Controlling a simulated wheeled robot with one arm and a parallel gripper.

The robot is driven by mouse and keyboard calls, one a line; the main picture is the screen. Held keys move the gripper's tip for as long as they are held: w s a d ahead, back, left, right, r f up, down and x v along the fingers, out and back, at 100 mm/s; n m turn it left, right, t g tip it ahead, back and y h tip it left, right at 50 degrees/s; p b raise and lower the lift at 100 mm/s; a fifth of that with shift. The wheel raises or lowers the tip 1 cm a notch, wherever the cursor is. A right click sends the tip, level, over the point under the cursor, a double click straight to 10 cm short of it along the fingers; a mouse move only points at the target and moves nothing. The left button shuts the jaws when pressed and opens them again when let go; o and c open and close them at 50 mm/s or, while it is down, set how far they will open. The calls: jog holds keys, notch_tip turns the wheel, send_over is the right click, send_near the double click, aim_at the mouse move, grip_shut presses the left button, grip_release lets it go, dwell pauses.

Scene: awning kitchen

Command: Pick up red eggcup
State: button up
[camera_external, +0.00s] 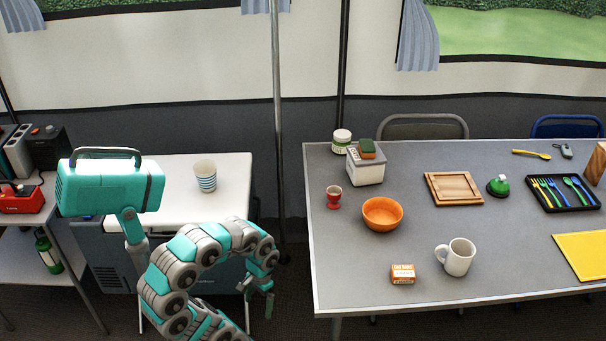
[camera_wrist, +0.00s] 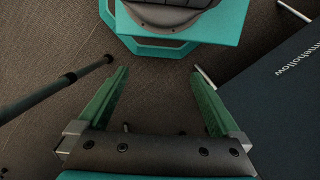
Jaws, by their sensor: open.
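The red eggcup (camera_external: 333,197) stands upright on the left part of the large grey table, left of an orange bowl (camera_external: 382,214). My gripper (camera_external: 262,292) hangs low, left of the table's left edge and well apart from the eggcup. In the wrist view my gripper (camera_wrist: 160,95) has its two green fingers spread wide with nothing between them.
The grey table (camera_external: 340,270) also bears a white jar (camera_external: 342,141), a white container with a sponge (camera_external: 366,165), a small orange-white box (camera_external: 403,274), a white mug (camera_external: 456,257) and a wooden board (camera_external: 453,188). A pole (camera_external: 277,120) stands between the tables.

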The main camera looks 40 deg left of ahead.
aim_at(340, 193)
jog(key=shift+c, duration=0.4)
jog(key=w+d+r+n+t+h+p, duration=0.1)
jog(key=w+r+n+t+p, duration=0.5)
jog(key=r, duration=0.8)
jog(key=w+d+r+n+t+h+p, duration=0.1)
jog(key=w+r+n+t, duration=0.3)
jog(key=w+r+n, duration=0.8)
jog(key=w+r+n+h+b, duration=0.1)
jog(key=w+r+n+t+h+b, duration=0.1)
jog(key=w+r+n+h+b, duration=0.1)
jog(key=n, duration=0.1)
jog(key=shift+w+d+t, duration=0.3)
jog(key=shift+w+t, duration=0.05)
jog(key=shift+t, duration=0.05)
jog(key=w+a+n+h+b, duration=0.1)
jog(key=w+n, duration=0.1)
jog(key=w+a+n+t+b, duration=0.1)
jog(key=w+n, duration=0.1)
jog(key=w+a+f+n+h+b, duration=0.1)
jog(key=w+n, duration=0.1)
jog(key=w, duration=0.1)
jog(key=shift+a+n+t+h, duration=0.1)
jog(key=shift+n+t+h, duration=0.2)
jog(key=shift+w+a+f+n+b, duration=0.1)
jog(key=shift+w+f+n+b, duration=0.2)
jog(key=shift+w, duration=0.15)
jog(key=shift+b+x, duration=0.95)
jog(key=shift+x, duration=2.9)
jog(key=shift+r, duration=0.2)
